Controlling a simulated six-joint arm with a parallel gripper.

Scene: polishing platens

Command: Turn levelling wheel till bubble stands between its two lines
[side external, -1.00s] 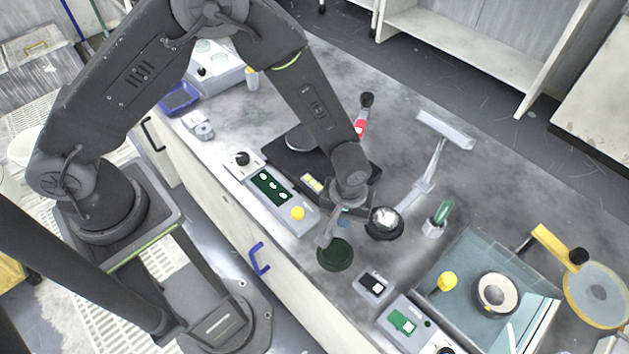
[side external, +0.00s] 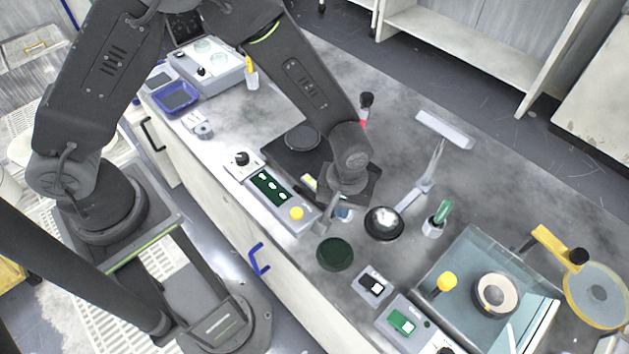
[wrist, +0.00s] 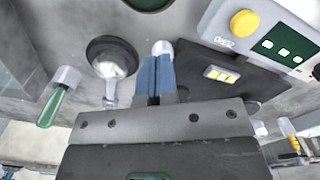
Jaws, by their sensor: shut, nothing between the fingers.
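A yellow level vial (wrist: 221,74) with pale segments lies on the dark plate (wrist: 262,82) in the wrist view. In the side external view the vial (side external: 309,182) is partly covered by my arm. Its bubble and lines are too small to read. My gripper (side external: 325,226) is shut and empty, pointing down just right of the button panel. In the wrist view my gripper (wrist: 156,62) reaches toward a small silver cap (wrist: 162,46); I cannot tell whether they touch. I cannot pick out the levelling wheel for certain; my arm hides part of the plate's near corner.
A grey panel (side external: 284,204) with a yellow button stands left of my gripper. A dark green disc (side external: 335,254) lies below, and a black dish with a shiny dome (side external: 384,223) lies right. A green-handled tool (side external: 440,212) stands beyond it.

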